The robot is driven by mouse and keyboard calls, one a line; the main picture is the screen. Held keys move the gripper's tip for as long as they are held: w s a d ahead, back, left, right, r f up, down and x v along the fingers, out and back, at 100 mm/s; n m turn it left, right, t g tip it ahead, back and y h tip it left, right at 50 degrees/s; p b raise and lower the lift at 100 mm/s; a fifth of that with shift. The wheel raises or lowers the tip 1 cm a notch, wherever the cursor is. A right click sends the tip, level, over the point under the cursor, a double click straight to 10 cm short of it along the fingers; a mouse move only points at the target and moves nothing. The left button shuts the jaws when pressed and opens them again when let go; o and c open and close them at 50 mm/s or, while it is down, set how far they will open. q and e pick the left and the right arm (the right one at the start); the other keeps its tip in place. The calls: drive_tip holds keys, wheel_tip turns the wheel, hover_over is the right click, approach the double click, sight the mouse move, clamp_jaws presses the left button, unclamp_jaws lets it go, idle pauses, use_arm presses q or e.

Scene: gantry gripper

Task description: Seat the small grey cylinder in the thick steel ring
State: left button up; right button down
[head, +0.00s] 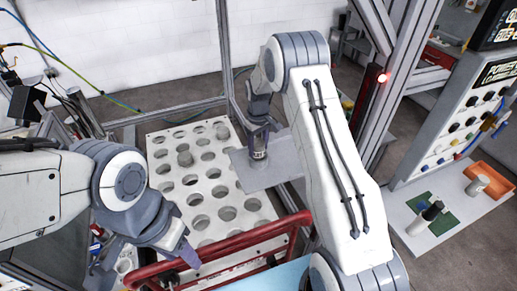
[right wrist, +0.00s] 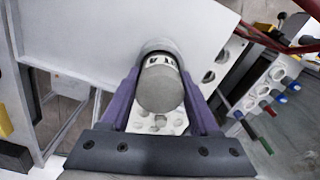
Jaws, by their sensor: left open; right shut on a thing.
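My right gripper (head: 259,146) reaches down over a flat grey plate and is shut on the small grey cylinder. In the right wrist view, the cylinder's (right wrist: 160,90) round grey end faces the camera between the two purple fingers, with a light marked band behind it. A thick grey steel ring (right wrist: 157,46) shows just behind the cylinder, partly hidden by it. The cylinder lines up roughly with the ring; I cannot tell how deep it sits. My left gripper (head: 140,258) is open and empty at the lower left, near a red rail.
The red rail (head: 235,243) crosses in front of the rack. Metal frame posts (head: 225,60) stand behind. A panel with knobs (head: 462,125) and a white side table (head: 437,240) are at right.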

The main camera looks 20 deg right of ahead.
drive_tip(key=shift+c, duration=0.6)
unclamp_jaws()
drive_tip(key=shift+w+r, duration=0.1)
drive_tip(key=shift+r, duration=0.1)
